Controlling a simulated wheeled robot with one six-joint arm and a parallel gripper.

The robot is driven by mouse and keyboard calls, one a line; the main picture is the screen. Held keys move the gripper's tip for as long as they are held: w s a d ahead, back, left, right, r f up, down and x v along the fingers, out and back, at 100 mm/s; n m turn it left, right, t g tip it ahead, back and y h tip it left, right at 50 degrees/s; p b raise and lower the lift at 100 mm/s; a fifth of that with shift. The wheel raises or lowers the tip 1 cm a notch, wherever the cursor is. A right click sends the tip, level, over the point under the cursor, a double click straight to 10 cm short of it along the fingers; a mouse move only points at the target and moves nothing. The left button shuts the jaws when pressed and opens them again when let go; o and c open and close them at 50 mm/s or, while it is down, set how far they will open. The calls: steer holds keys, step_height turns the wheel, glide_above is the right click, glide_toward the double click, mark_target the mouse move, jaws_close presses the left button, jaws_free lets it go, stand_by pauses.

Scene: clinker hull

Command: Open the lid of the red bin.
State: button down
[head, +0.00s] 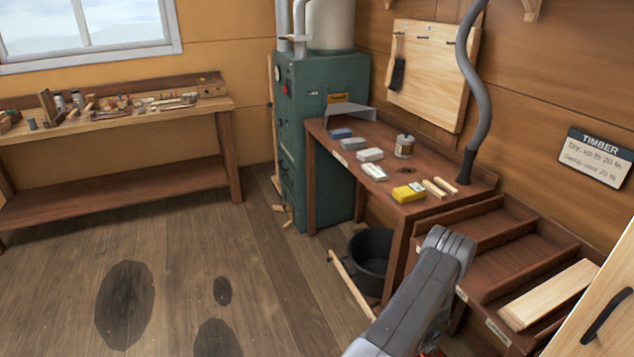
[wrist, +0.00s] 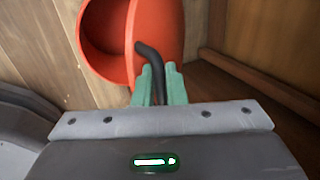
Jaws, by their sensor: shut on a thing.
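The red bin (wrist: 95,55) shows at the top of the wrist view. Part of its round, shaded inside is in sight, with a red rim band to the right; I cannot tell clearly which part is lid and which is body. A bent black handle (wrist: 148,52) reaches across the red from the upper left down to my gripper. My gripper (wrist: 159,82) has its green fingers closed on this handle. In the head view my grey arm hides nearly all of the bin; only a sliver of red shows at the bottom edge. The fingers are hidden there.
A black bucket (head: 371,262) stands left of my arm, under the brown workbench (head: 330,150). Stepped timber shelves (head: 515,262) with a pale board (head: 548,294) stand close on the right. A pale door with a black handle (head: 606,316) is at the lower right. Floor at left is clear.

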steer(key=shift+w+d+r, duration=0.15)
steer(key=shift+d+r, duration=0.15)
steer(key=shift+d, duration=0.05)
